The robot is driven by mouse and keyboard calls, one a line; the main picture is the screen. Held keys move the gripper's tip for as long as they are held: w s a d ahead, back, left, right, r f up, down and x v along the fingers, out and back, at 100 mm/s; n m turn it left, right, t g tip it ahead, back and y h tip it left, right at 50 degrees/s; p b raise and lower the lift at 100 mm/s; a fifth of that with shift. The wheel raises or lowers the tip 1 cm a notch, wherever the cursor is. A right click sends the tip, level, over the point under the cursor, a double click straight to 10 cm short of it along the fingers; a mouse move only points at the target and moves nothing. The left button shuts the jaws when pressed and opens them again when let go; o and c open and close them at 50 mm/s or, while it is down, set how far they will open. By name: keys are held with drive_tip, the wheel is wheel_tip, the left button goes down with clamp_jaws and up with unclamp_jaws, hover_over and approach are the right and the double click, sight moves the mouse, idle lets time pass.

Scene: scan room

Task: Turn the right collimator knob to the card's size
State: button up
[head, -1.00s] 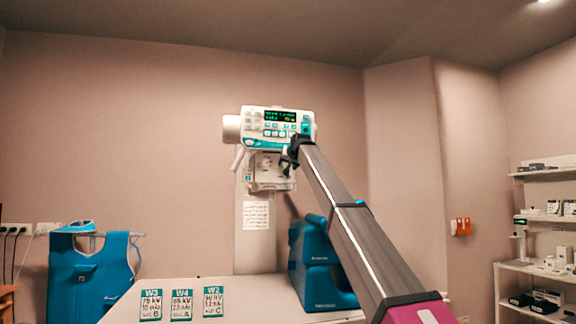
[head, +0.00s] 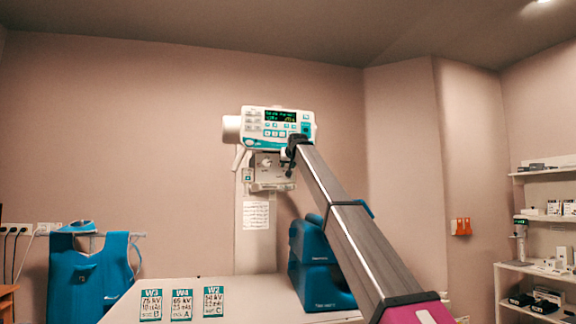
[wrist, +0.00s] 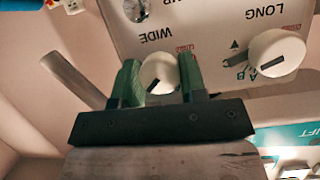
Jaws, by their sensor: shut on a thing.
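The collimator panel (wrist: 215,30) shows upside down in the wrist view. It has a white knob marked WIDE (wrist: 159,74) and another white knob marked LONG (wrist: 277,55) with letters beside it. My gripper (wrist: 161,80) is shut on the WIDE knob, with one green finger on each side. The fingers hide much of the lettering around this knob; the LONG knob is clear of them. In the head view my gripper (head: 289,160) is at the right side of the collimator (head: 266,168), under the console. Three cards lie on the table: W3 (head: 151,304), W4 (head: 181,304) and W2 (head: 213,300).
The console (head: 278,127) with a lit display is just above my gripper. A blue padded block (head: 315,268) stands on the white table (head: 245,295) beside my arm. A blue apron (head: 88,275) hangs at left; shelves (head: 540,270) stand at right.

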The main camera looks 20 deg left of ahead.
drive_tip(key=shift+n+t+h, duration=0.5)
drive_tip(key=shift+n+h, duration=0.2)
drive_tip(key=shift+n, duration=0.5)
drive_tip(key=o, duration=0.9)
drive_tip(key=v, duration=1)
drive_tip(key=shift+s, duration=0.45)
